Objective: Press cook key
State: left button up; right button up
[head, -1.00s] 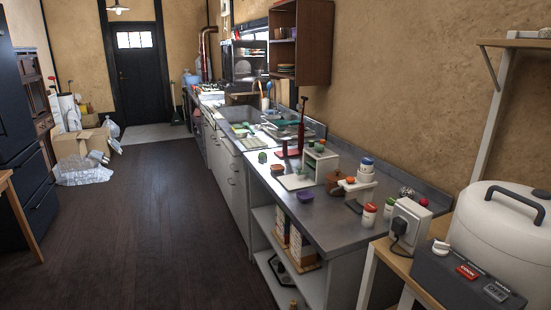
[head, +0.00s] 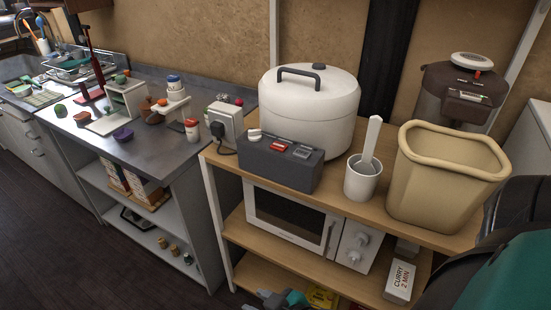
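The red cook key (head: 279,145) sits on the sloped top of a dark grey control box (head: 280,168), at the front of a white rice cooker (head: 310,105). A grey key (head: 303,152) is to its right and a white knob (head: 254,135) to its left. The cooker's lid with its dark handle is closed. The cooker stands on the wooden top of a shelf unit (head: 385,218).
A white cup with a paddle (head: 362,180) and a tan bin (head: 447,180) stand right of the cooker. A power outlet box (head: 226,126) is at its left. A white microwave (head: 288,222) sits below. A large dark and teal shape fills the lower right corner; I cannot tell what it is.

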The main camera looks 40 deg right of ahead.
aim_at(277, 146)
jog(key=z, duration=1.25)
